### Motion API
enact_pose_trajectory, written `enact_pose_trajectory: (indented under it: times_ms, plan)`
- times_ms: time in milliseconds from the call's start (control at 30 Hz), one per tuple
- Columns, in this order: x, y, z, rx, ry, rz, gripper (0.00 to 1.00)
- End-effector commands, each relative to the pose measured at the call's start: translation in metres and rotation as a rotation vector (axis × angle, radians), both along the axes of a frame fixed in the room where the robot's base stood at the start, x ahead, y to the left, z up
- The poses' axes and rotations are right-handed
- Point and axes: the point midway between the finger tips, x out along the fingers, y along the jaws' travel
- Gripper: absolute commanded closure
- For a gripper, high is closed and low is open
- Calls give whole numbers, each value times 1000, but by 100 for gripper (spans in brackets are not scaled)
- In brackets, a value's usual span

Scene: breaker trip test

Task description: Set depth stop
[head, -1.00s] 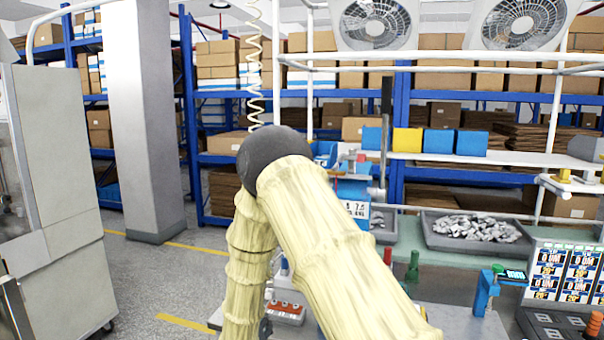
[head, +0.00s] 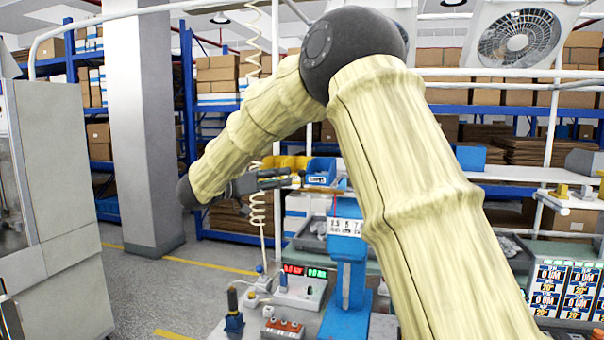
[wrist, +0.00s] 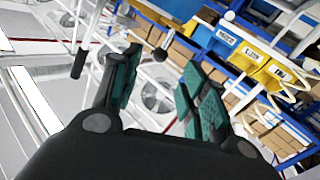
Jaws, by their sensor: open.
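A blue bench press (head: 350,275) with a white numbered label stands on the bench, partly covered by my forearm. I cannot make out the depth stop for certain. My gripper (head: 283,178) is raised to the left of the press's upper part, pointing right and apart from it. In the wrist view my gripper (wrist: 158,82) is open, its green-padded fingers spread with nothing held between them.
A grey box with red and green displays (head: 300,288) stands left of the press. A small blue post fixture (head: 233,318) and a switch block (head: 283,328) are in front. A coiled cord (head: 257,210) hangs behind my gripper. Yellow bins (head: 287,162) are behind.

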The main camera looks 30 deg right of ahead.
Motion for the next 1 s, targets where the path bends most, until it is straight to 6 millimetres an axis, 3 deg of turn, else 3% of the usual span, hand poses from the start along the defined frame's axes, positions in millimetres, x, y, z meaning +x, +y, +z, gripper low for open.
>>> enact_pose_trajectory:
  times_ms: [300,500,700,1000]
  plan:
    - [6,-52,3,0,1,-1,56]
    - [9,-77,2,0,0,1,56]
    - [11,-90,1,-1,-1,0,56]
    - [11,-91,0,-1,0,1,56]
